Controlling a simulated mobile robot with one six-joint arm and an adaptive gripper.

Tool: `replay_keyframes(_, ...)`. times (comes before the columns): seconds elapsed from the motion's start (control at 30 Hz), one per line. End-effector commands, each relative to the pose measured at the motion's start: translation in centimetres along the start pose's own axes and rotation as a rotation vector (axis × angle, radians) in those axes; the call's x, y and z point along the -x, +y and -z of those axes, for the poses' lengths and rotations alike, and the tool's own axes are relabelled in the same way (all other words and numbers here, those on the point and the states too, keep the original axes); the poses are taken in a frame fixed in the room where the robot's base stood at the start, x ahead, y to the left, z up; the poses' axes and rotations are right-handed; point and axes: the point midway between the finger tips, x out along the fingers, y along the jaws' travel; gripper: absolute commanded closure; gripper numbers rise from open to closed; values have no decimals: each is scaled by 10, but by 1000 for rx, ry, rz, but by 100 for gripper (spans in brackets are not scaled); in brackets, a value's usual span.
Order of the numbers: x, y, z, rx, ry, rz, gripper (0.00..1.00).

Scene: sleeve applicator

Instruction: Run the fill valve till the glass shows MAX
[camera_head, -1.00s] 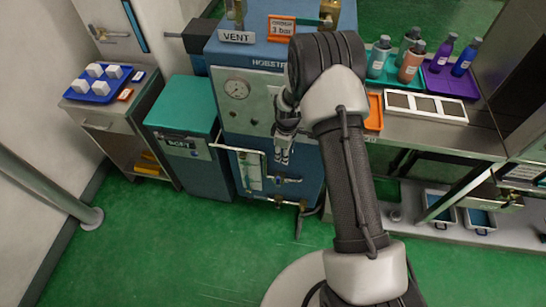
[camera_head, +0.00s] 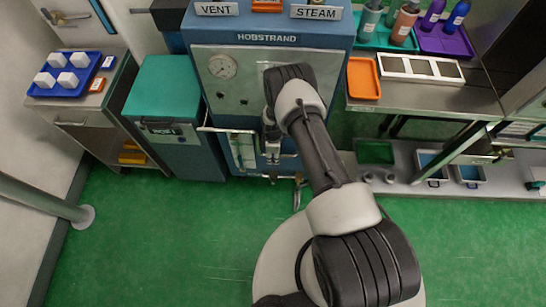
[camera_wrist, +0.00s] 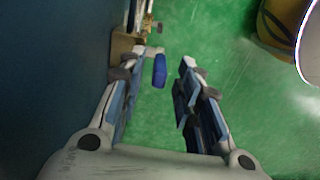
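The blue boiler-like machine (camera_head: 275,55), labelled HOBSTRAND, stands ahead of me. Its sight glass (camera_head: 243,150) is low on the front, inside a pale rail; the level and any MAX mark are too small to read. A small blue valve handle (camera_wrist: 159,70) on a brass fitting (camera_wrist: 124,46) shows in the wrist view, beyond or between my fingertips; I cannot tell whether it is the fill valve. My gripper (camera_wrist: 157,78) is open, pointing down, with no contact visible. In the head view my gripper (camera_head: 272,150) is beside the sight glass and partly covers the valves.
A teal-lidded bin (camera_head: 165,90) stands left of the machine, beside a cart with a blue tray (camera_head: 90,82) of white blocks. A steel bench (camera_head: 430,98) with an orange tray (camera_head: 363,80) and several bottles is at the right. The green floor (camera_head: 170,240) in front is clear.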

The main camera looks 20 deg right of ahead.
Motion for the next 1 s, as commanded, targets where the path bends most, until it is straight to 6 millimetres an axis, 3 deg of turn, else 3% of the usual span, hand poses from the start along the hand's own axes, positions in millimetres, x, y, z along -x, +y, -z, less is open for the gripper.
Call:
replay_keyframes(0.1,-11,0,0,0,0,0,68)
replay_keyframes(0.4,-12,0,0,-1,0,-1,68)
replay_keyframes(0.87,-12,0,0,-1,0,0,98)
replay_keyframes(1.0,-12,0,0,-1,0,0,100)
